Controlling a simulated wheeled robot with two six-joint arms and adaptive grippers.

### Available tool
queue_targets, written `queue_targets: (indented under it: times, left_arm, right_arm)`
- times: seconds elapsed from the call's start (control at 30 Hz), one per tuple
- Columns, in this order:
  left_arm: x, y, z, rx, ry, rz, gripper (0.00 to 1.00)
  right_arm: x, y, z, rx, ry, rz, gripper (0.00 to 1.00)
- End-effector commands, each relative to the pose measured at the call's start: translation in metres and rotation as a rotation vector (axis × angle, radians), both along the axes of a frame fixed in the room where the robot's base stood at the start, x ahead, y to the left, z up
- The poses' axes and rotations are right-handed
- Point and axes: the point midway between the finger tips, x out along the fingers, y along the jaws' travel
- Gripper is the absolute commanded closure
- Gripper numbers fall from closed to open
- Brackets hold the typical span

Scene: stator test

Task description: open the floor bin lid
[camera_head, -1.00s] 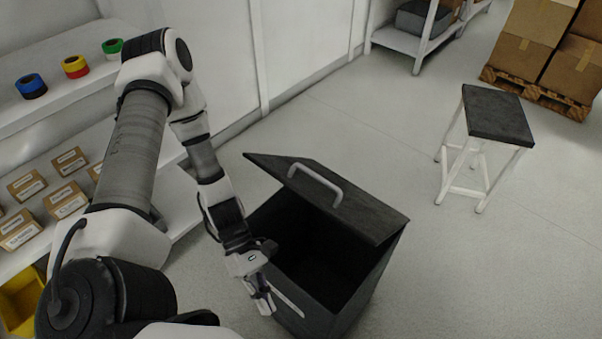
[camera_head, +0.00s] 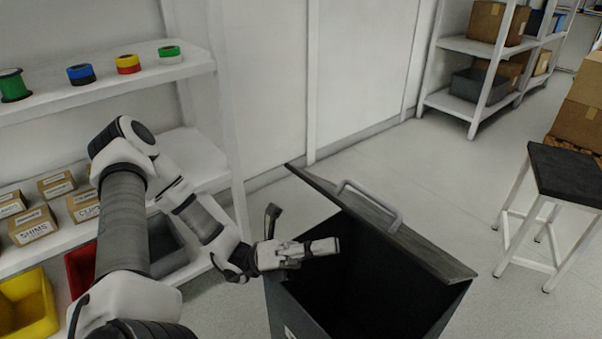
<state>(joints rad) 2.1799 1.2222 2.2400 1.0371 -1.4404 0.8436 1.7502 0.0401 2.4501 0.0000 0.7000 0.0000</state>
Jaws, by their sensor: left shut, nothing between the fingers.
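The dark floor bin (camera_head: 291,307) stands on the floor in the lower middle of the head view. Its lid (camera_head: 425,253) is raised and tilted, with a grey bar handle (camera_head: 372,202) on its outer face. The dark inside of the bin shows below the lid. My left gripper (camera_head: 336,246) is shut and empty. It points right, over the left part of the bin opening, on the near side of the lid. I cannot tell whether it touches the lid. My right gripper is not in view.
A white shelf (camera_head: 150,75) with coloured tape rolls, small boxes and bins stands close on the left. A dark-topped stool (camera_head: 567,172) stands at the right. A storage rack (camera_head: 478,50) and cartons (camera_head: 580,105) are at the back right. The floor between bin and stool is clear.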

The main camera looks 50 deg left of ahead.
Motion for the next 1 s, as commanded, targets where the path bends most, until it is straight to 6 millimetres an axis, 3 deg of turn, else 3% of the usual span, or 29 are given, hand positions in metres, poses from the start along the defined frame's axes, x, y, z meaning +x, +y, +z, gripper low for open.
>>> queue_targets:
  times: [0.07,0.13,0.3,0.77,1.0]
  left_arm:
    - [0.006,-0.014,0.005,0.004,0.0,-0.007,1.0]
    - [0.016,-0.011,0.02,0.004,-0.005,-0.001,1.0]
    - [0.028,-0.012,0.034,0.003,-0.002,-0.001,1.0]
    - [0.032,-0.012,0.039,0.003,0.004,0.0,1.0]
    - [0.041,-0.013,0.056,0.008,0.056,-0.001,1.0]
  right_arm:
    - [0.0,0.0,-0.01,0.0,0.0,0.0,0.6]
    - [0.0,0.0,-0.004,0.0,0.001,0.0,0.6]
    - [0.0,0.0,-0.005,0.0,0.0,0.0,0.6]
    - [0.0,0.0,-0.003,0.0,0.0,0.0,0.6]
    - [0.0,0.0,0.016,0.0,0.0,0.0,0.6]
